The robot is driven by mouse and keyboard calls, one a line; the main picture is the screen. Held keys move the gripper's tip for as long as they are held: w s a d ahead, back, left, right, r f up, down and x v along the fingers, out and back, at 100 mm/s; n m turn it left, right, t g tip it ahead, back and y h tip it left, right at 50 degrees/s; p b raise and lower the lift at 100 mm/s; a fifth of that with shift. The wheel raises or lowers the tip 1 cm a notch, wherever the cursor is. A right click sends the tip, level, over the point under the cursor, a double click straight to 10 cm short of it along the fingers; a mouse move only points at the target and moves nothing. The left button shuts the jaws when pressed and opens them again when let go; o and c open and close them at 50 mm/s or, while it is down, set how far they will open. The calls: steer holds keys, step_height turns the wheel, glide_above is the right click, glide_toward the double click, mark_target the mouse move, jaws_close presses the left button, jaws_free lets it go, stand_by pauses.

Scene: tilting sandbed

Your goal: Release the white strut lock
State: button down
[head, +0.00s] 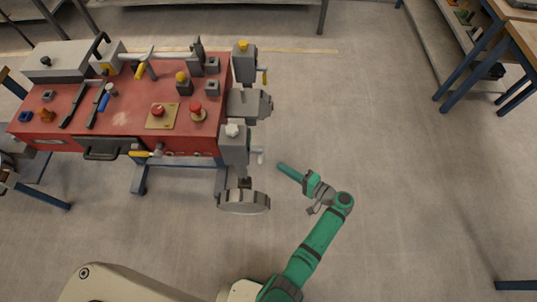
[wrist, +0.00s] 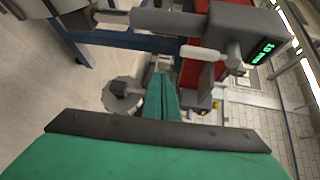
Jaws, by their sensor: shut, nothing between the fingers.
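In the head view, a grey block with a white knob (head: 232,130) stands at the right end of the red bench (head: 120,117). A small white lever (head: 259,156) sticks out at its lower right; I take these as the white strut lock. A white lever (wrist: 203,53) also shows in the wrist view, joined to a grey fitting. My green gripper (head: 281,167) is shut and empty, just right of and below the lever in the head view, apart from it. In the wrist view its fingertips (wrist: 161,78) lie together, below and left of the lever.
A similar block with a yellow knob (head: 243,46) and yellow lever stands at the bench's back right corner. A round grey disc (head: 243,202) lies below the white-knobbed block. A green-digit display (wrist: 263,52) shows in the wrist view. The floor (head: 400,150) right of the bench is clear.

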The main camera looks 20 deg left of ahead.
mark_target(260, 156)
step_height(260, 156, up, 6)
steer(key=w+d+n+g+y, duration=0.1)
steer(key=w+d+y, duration=0.1)
steer(key=shift+w+d+n, duration=0.15)
steer(key=shift+w+n, duration=0.1)
steer(key=shift+n, duration=0.05)
steer(key=shift+f, duration=0.1)
steer(key=x, duration=1)
steer(key=shift+s+d, duration=0.15)
steer(key=shift+s, duration=1.9)
